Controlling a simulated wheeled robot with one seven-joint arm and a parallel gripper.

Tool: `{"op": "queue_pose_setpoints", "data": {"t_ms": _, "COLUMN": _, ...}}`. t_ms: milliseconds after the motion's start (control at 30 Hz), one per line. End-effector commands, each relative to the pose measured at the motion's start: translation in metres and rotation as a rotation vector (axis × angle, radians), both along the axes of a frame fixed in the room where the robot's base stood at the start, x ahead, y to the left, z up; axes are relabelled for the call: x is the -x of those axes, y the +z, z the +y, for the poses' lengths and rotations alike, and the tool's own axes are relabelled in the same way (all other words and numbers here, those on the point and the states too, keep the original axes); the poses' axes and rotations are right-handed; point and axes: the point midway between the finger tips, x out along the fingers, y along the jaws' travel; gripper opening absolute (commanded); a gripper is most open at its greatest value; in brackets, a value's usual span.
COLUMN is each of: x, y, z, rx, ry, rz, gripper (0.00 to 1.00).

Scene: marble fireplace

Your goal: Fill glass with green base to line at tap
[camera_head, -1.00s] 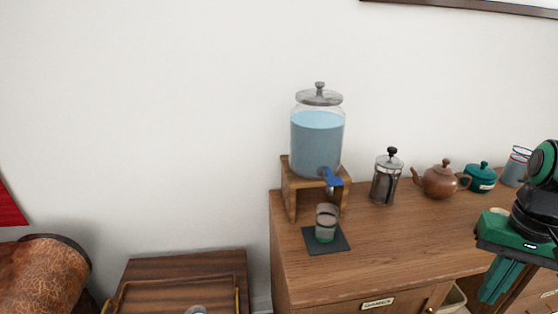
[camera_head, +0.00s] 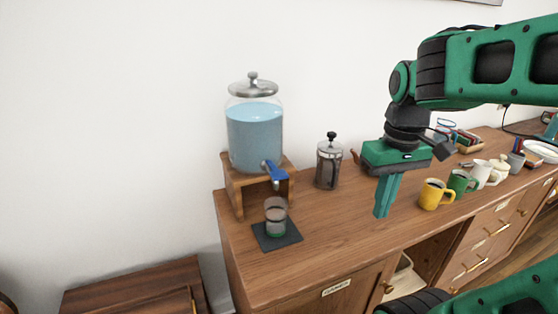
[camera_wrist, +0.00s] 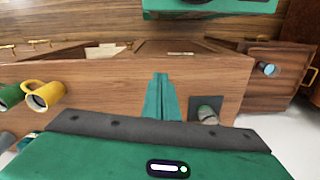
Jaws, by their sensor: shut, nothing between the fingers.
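The glass with the green base (camera_head: 276,217) stands upright on a dark square mat (camera_head: 289,240), below the tap (camera_head: 276,174) with its blue handle. No blue liquid shows in the glass; its fill line is not clear. The glass also shows in the wrist view (camera_wrist: 207,114). The tap is on a glass dispenser (camera_head: 254,135) of blue liquid with a metal lid, set on a wooden stand (camera_head: 236,190). My gripper (camera_head: 381,214) is shut and empty, pointing down above the sideboard, right of the glass and apart from it.
A French press (camera_head: 328,163) stands between the dispenser and my arm. A yellow mug (camera_head: 433,194) and a green mug (camera_head: 459,184) stand right of my gripper. My arm hides part of a brown teapot (camera_head: 356,157). The sideboard top (camera_head: 330,228) is bare in front of the French press.

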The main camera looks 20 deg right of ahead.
Motion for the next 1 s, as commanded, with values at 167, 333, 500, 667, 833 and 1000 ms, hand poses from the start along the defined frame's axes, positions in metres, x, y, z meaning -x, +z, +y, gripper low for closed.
{"op": "queue_pose_setpoints", "data": {"t_ms": 167, "x": -0.083, "y": 0.073, "z": 0.043, "rx": 0.002, "ry": 0.605, "rz": -0.012, "gripper": 0.0}}
{"op": "queue_pose_setpoints", "data": {"t_ms": 333, "x": -0.138, "y": 0.13, "z": 0.099, "rx": 0.003, "ry": 1.157, "rz": -0.012, "gripper": 0.0}}
{"op": "queue_pose_setpoints", "data": {"t_ms": 500, "x": -0.166, "y": 0.167, "z": 0.141, "rx": 0.005, "ry": 1.54, "rz": -0.009, "gripper": 0.0}}
{"op": "queue_pose_setpoints", "data": {"t_ms": 667, "x": -0.175, "y": 0.183, "z": 0.159, "rx": 0.005, "ry": 1.705, "rz": -0.007, "gripper": 0.0}}
{"op": "queue_pose_setpoints", "data": {"t_ms": 833, "x": -0.176, "y": 0.185, "z": 0.161, "rx": 0.005, "ry": 1.731, "rz": -0.007, "gripper": 0.0}}
{"op": "queue_pose_setpoints", "data": {"t_ms": 1000, "x": -0.176, "y": 0.184, "z": 0.159, "rx": 0.005, "ry": 1.727, "rz": -0.007, "gripper": 0.0}}
